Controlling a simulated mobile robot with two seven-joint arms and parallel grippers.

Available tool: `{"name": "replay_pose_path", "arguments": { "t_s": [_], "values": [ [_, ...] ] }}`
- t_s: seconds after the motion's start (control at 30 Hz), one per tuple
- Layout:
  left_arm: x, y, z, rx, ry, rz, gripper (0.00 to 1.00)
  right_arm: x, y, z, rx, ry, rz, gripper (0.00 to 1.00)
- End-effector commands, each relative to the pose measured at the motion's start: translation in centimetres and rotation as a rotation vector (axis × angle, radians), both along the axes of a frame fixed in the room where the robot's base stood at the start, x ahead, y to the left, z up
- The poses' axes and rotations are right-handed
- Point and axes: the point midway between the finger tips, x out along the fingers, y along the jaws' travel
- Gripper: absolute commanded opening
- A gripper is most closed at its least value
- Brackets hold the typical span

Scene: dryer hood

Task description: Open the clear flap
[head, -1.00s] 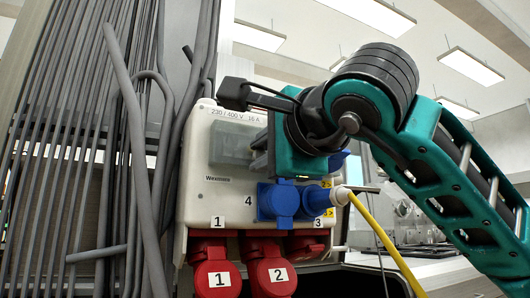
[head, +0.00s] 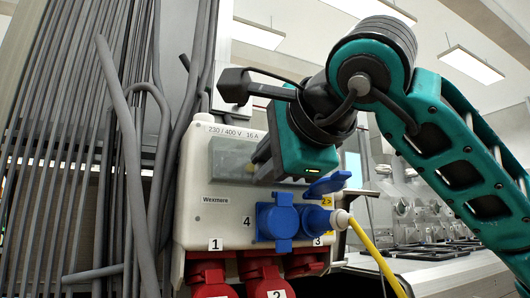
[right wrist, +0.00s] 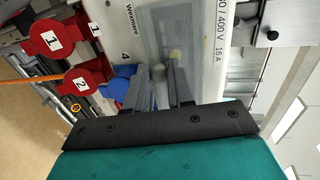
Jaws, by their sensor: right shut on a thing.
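The clear flap (head: 229,158) is a see-through window cover on the front of a pale socket box (head: 208,215). It also shows in the right wrist view (right wrist: 202,38). My right gripper (head: 262,160) is at the flap's right part, with its body covering the area beside it. In the right wrist view, both fingers (right wrist: 171,76) reach to the flap's edge, and the jaws are shut on it. The exact contact is partly hidden. I cannot tell how far the flap is tilted. My left gripper is out of view.
Blue sockets (head: 275,220) sit just below the gripper, one with a raised lid and a yellow cable plug (head: 341,219). Red sockets (head: 265,270) hang lower. Grey pipes and cables (head: 130,140) stand close on the left. A bench with equipment (head: 425,225) lies behind on the right.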

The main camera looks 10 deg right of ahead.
Motion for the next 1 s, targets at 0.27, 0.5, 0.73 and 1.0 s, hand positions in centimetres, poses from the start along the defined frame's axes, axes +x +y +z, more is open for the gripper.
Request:
{"name": "replay_pose_path", "arguments": {
  "t_s": [0.27,0.5,0.73,1.0],
  "values": [
    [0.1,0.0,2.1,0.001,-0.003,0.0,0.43,-0.7,-0.2,1.8,-0.063,0.196,-0.001,0.0],
    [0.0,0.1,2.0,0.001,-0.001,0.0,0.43,-1.0,-0.3,2.5,-0.101,0.313,-0.001,0.0],
    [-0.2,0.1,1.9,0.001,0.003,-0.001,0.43,-1.0,-0.3,2.8,-0.12,0.367,-0.002,0.0],
    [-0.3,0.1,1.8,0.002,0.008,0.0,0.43,-1.1,-0.4,2.9,-0.124,0.376,-0.001,0.0]
  ]
}}
